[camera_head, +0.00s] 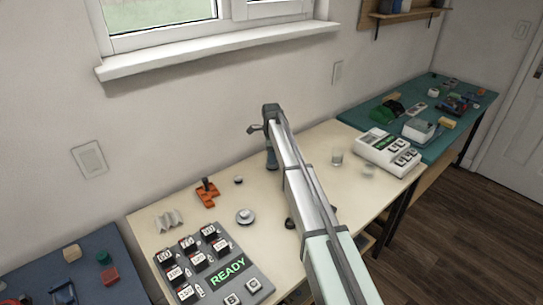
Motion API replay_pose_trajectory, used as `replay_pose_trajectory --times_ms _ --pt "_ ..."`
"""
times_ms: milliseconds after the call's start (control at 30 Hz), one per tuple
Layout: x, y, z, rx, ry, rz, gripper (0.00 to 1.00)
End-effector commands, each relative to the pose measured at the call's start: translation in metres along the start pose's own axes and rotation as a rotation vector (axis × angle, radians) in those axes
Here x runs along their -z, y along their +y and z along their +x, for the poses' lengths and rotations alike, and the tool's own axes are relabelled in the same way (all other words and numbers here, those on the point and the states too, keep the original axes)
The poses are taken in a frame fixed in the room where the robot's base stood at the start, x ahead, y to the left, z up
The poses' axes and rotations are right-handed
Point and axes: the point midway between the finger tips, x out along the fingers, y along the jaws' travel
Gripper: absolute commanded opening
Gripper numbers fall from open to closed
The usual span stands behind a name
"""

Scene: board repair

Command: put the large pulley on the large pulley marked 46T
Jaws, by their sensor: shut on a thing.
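My arm reaches across the cream table, and its end drops down near the back edge by the wall. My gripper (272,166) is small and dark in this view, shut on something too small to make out. A round silver-grey disc with a raised hub, like a pulley (245,216), lies flat on the table, in front of my gripper and to its left. A smaller round grey piece (238,180) lies behind it. A dark round piece (289,224) shows beside my arm, partly hidden by it. No 46T marking can be read.
The cream table (310,152) also bears an orange bracket (207,193), a grey wavy block (170,221), a key panel reading READY (217,254), a clear glass (337,158) and a white device (376,146). Blue and green benches with parts adjoin it.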

Motion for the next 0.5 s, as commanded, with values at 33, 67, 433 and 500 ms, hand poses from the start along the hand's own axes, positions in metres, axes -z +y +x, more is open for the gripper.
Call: replay_pose_trajectory --times_ms 33,67,433,500 --pt "0.0 0.0 -0.0003 0.0 0.0 0.0 0.22" --pt "0.0 0.0 -0.0003 0.0 0.0 0.0 0.22" --pt "0.0 0.0001 0.0025 -0.001 0.0 0.0 0.69" --pt "0.0 0.0001 0.0024 -0.001 0.0 0.0 0.76"
